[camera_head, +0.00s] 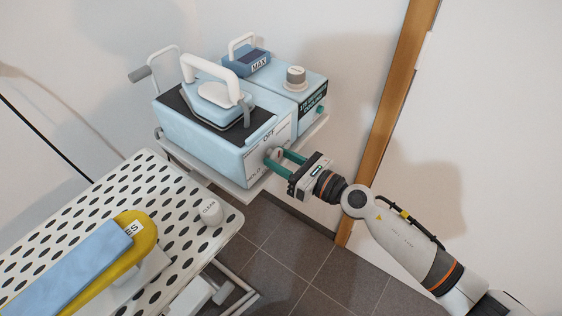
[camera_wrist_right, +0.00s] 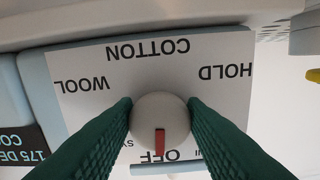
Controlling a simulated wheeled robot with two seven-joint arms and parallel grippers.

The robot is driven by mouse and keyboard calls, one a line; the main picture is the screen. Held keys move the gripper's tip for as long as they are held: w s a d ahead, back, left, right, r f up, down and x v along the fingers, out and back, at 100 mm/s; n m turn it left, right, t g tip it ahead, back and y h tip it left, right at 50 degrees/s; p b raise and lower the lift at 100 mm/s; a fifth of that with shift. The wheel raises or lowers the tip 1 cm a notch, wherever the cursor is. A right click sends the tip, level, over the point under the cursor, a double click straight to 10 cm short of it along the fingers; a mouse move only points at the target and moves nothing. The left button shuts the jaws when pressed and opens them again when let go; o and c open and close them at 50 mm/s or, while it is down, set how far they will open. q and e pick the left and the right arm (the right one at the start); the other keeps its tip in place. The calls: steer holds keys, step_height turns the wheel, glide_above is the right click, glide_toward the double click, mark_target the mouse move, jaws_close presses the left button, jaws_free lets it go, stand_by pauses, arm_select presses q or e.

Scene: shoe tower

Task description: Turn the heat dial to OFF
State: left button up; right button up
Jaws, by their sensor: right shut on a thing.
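The heat dial (camera_wrist_right: 160,112) is a round white knob with a red mark, on the front label of a light blue iron station (camera_head: 205,150). The label (camera_wrist_right: 200,60) reads COTTON, WOOL, HOLD and OFF, with one more word mostly hidden. In the right wrist view the red mark points down at the word OFF (camera_wrist_right: 168,155). My right gripper (camera_head: 277,157) is shut on the dial, with one green finger on each side of it. The fingers hide part of the label. My left gripper is not in view.
A white-handled iron (camera_head: 222,98) rests on the station's dark top. A second blue unit (camera_head: 295,92) with a grey knob stands behind it. A perforated board (camera_head: 90,205) with a yellow and blue item and a small white cylinder (camera_head: 209,211) is at the left front.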

steer(key=shift+f+n, duration=0.1)
steer(key=shift+n, duration=0.5)
steer(key=o, duration=0.9)
step_height(320, 180, up, 10)
steer(key=p, duration=0.8)
